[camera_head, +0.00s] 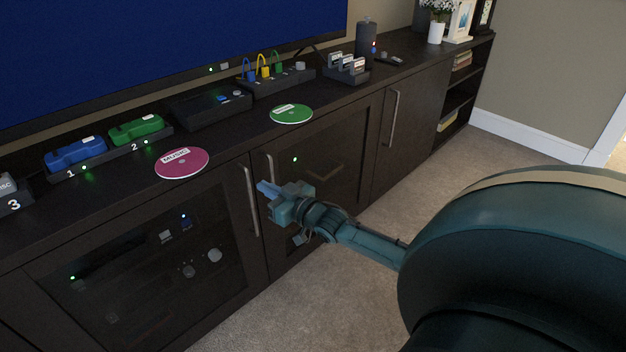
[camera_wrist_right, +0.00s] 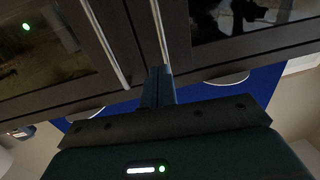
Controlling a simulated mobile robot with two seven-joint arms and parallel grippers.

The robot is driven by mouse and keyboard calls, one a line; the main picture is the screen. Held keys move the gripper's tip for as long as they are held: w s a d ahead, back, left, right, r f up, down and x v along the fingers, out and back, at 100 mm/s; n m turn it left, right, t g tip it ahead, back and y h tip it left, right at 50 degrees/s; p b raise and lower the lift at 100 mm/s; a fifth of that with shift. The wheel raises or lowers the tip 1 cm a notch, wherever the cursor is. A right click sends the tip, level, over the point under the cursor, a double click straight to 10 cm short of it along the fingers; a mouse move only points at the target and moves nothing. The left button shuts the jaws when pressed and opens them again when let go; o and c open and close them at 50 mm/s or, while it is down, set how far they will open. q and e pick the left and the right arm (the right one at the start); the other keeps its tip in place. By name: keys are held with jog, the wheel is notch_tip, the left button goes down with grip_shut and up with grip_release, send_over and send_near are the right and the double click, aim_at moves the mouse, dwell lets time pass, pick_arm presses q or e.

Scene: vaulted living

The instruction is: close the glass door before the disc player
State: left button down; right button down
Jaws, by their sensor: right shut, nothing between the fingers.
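Two dark-framed glass doors stand side by side under the counter. The left glass door (camera_head: 165,262) has a knobbed device (camera_head: 200,262) and small lights dimly visible behind it. The right glass door (camera_head: 325,165) shows a green light behind its glass. Both look flush or nearly so; a small gap is hard to tell. Their upright handles, left (camera_head: 251,200) and right (camera_head: 270,175), flank the seam. My right gripper (camera_head: 262,187) is shut and empty, in front of the seam by the handles. Its fingers (camera_wrist_right: 158,85) show near the handles in the wrist view; contact is unclear. My left gripper is out of view.
On the counter lie a pink disc (camera_head: 182,163) and a green disc (camera_head: 291,114), with blue (camera_head: 75,153) and green (camera_head: 137,130) devices behind. A solid cabinet door with a handle (camera_head: 393,118) is farther right. The carpet (camera_head: 290,315) before the cabinet is clear.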

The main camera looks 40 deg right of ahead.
pick_arm(q)
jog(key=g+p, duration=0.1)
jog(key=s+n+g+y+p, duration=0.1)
jog(key=p, duration=0.1)
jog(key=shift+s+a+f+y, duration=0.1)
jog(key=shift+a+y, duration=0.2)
pick_arm(e)
jog(key=s+d, duration=0.2)
jog(key=s, duration=0.9)
jog(key=shift+d, duration=0.25)
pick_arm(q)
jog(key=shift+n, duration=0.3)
pick_arm(e)
jog(key=shift+r, duration=0.1)
